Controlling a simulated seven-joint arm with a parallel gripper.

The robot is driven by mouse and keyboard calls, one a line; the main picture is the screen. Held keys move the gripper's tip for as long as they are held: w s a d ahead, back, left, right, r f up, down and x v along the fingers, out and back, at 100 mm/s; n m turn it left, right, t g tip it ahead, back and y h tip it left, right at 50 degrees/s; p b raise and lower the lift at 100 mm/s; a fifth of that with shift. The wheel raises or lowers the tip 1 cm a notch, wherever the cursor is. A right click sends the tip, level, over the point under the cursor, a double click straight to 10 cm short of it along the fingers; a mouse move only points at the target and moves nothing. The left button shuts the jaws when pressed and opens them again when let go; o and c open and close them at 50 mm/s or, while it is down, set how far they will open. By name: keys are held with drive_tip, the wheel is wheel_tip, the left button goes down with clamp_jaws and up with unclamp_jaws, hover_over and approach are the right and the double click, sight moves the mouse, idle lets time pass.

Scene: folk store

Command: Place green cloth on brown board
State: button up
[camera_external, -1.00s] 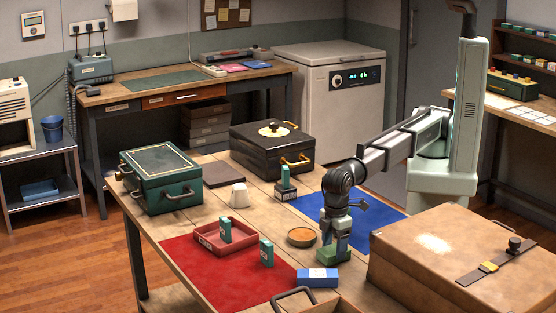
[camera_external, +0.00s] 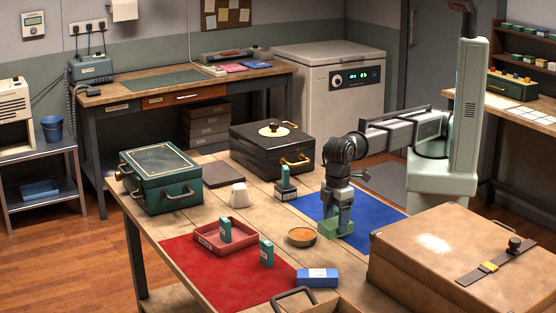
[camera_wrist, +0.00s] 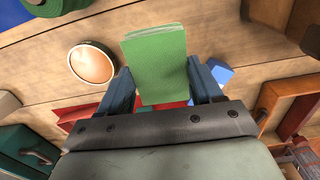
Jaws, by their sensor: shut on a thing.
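My gripper (camera_external: 336,222) is shut on the green cloth (camera_external: 328,231), a flat folded block. In the wrist view the cloth (camera_wrist: 155,65) sits between the two fingers (camera_wrist: 165,88). In the external view it shows beside the round dish, by the left edge of the blue mat, seemingly above the table. The brown board (camera_external: 222,174) is a thin dark slab lying flat and bare on the table, between the green case and the black box. It is far to the left of and behind my gripper. I cannot make it out in the wrist view.
Between gripper and board stand a round dish (camera_external: 302,237), a green bottle-like item (camera_external: 285,178) and a white block (camera_external: 238,195). A red tray (camera_external: 226,240) lies on the red mat (camera_external: 200,279). The green case (camera_external: 160,180) and black box (camera_external: 271,150) flank the board.

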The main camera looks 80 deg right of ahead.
drive_tip(key=shift+r, duration=0.5)
drive_tip(key=w+d+m, duration=0.1)
drive_tip(key=w+d, duration=0.3)
drive_tip(key=w, duration=0.3)
drive_tip(key=w+d+m, duration=0.1)
drive_tip(key=w+d, duration=0.2)
drive_tip(key=w, duration=0.5)
wheel_tip(320, 180, up, 2)
drive_tip(key=m, duration=1.6)
hover_over(217, 172)
drive_tip(key=shift+w+d+f, duration=0.1)
drive_tip(key=shift+f, duration=2.4)
drive_tip(key=shift+w+d+f, duration=0.1)
drive_tip(key=shift+f, duration=2.35)
drive_tip(key=shift+f, duration=0.1)
